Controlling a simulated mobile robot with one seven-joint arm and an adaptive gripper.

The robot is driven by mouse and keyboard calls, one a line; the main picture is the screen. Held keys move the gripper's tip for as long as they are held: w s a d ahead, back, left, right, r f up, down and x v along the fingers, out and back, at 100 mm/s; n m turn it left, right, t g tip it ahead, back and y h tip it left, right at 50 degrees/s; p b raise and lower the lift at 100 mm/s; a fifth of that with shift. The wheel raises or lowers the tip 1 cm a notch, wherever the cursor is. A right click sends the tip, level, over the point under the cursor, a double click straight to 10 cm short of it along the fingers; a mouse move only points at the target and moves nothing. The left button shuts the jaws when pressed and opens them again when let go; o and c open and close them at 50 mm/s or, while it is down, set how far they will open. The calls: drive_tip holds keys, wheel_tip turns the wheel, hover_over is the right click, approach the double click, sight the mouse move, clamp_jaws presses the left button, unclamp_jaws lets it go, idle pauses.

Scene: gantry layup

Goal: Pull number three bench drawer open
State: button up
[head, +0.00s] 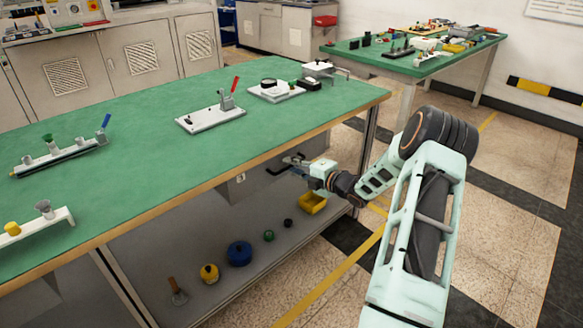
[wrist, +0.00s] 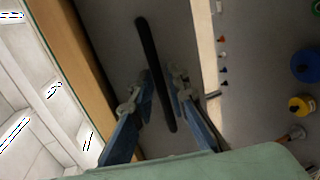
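The bench drawer (head: 240,188) is a grey front under the green bench top, with a small mark on its face that I cannot read clearly. It looks shut. Its dark bar handle (wrist: 145,40) runs lengthwise in the wrist view and also shows in the head view (head: 291,159). My gripper (head: 296,169) is at the drawer front by the handle. In the wrist view my gripper (wrist: 160,74) has its two blue fingers apart, one on each side of the handle. I cannot tell whether either finger touches it.
The bench top (head: 150,130) overhangs the drawer and carries several fixtures. A lower shelf (head: 215,290) holds a yellow bin (head: 313,203), a blue spool (head: 239,253) and small parts. A second green table (head: 370,57) stands behind. The floor at right is clear.

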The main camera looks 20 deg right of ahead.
clamp_jaws()
idle(0.5)
drive_tip(key=f+b+v, duration=0.1)
drive_tip(key=f+v, duration=0.2)
drive_tip(key=v, duration=1.1)
drive_tip(key=s+f+b+v, duration=0.1)
drive_tip(key=f+v, duration=0.2)
drive_tip(key=v, duration=1.1)
drive_tip(key=shift+s+d+b, duration=0.15)
drive_tip(key=shift+b, duration=0.2)
unclamp_jaws()
